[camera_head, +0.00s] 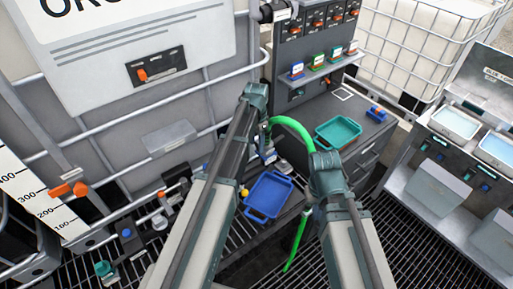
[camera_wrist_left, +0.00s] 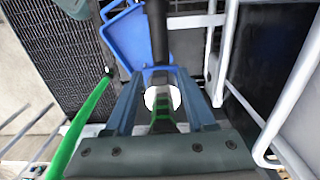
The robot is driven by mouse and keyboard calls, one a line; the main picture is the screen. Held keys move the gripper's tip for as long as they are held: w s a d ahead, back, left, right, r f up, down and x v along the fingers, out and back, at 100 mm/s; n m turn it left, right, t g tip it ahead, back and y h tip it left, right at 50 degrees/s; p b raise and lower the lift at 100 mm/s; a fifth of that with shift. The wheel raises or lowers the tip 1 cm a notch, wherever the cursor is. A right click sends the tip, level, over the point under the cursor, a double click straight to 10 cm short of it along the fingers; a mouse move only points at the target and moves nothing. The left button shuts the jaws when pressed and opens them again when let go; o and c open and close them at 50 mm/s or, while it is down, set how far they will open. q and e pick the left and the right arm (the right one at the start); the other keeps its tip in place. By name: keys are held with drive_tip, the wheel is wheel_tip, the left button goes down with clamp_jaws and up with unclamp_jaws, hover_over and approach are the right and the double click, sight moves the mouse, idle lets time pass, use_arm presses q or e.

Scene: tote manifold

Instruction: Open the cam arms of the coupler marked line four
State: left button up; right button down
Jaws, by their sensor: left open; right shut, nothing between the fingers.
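I cannot make out a line four marking in either view. In the left wrist view, my left gripper (camera_wrist_left: 162,100) is open, with a round white thing (camera_wrist_left: 162,97) showing between its fingers. I cannot tell whether the fingers touch it. In the head view, my left gripper (camera_head: 268,156) is small and partly hidden, near the green hose (camera_head: 292,126). The hose also shows in the left wrist view (camera_wrist_left: 82,128). My right gripper (camera_head: 312,211) is shut and empty, mostly hidden by its arm. Fittings with a blue knob (camera_head: 127,233) and a teal knob (camera_head: 103,268) show low on the left.
A blue tray (camera_head: 268,196) lies between my arms; it also shows in the left wrist view (camera_wrist_left: 130,38). A teal tray (camera_head: 338,131) sits on the grey cabinet. A large caged tote (camera_head: 150,115) fills the left. Dark grating (camera_head: 420,245) covers the floor.

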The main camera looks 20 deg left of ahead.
use_arm(q)
drive_tip(key=shift+c, duration=0.2)
clamp_jaws()
drive_tip(key=shift+s, duration=0.1)
drive_tip(key=shift+s+a+f+t+h+b, duration=0.55)
drive_tip(key=shift+t+h+b, duration=0.9)
drive_tip(key=shift+b, duration=1.05)
drive_tip(key=shift+s+a+f+t+h+b, duration=0.4)
drive_tip(key=shift+f+t+h+b, duration=0.55)
drive_tip(key=shift+t+b, duration=1.2)
drive_tip(key=shift+s+a+f+t+h+b, duration=0.45)
drive_tip(key=shift+t+h+b, duration=0.85)
drive_tip(key=shift+b, duration=1.6)
drive_tip(key=shift+s+d, duration=0.1)
drive_tip(key=shift+d, duration=0.05)
